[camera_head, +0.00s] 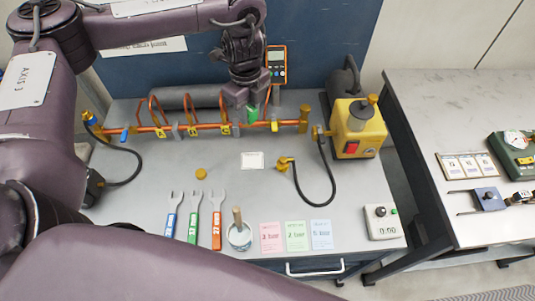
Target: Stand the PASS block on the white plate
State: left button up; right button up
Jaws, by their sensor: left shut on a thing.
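My left gripper (246,108) hangs over the middle of the copper pipe rig at the back of the bench, fingers downward. It is shut on a small green block (253,114), mostly hidden by the fingers. I take this for the PASS block, but no lettering on it can be read. The white plate (252,160) lies flat and bare on the bench, in front of and below the gripper. The block is apart from the plate. My right gripper is not in view.
The copper pipe rig (205,128) runs along the back. A yellow pump (357,128) stands at the right with a black hose in front. Several spanners, a cup (239,236) and coloured cards line the front. Bare bench surrounds the plate, with a brass disc (201,174) to its left.

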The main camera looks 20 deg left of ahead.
pick_arm(q)
jog(key=shift+w+f, duration=0.1)
jog(key=shift+f, duration=0.2)
notch_tip(320, 180, down, 8)
jog(key=b, duration=0.5)
send_over(252, 160)
notch_tip(252, 160, down, 7)
jog(key=shift+d, duration=0.1)
jog(key=shift+f, duration=0.55)
notch_tip(252, 160, down, 3)
jog(key=shift+r+b, duration=0.2)
jog(key=shift+b, duration=0.5)
jog(key=shift+f, duration=0.25)
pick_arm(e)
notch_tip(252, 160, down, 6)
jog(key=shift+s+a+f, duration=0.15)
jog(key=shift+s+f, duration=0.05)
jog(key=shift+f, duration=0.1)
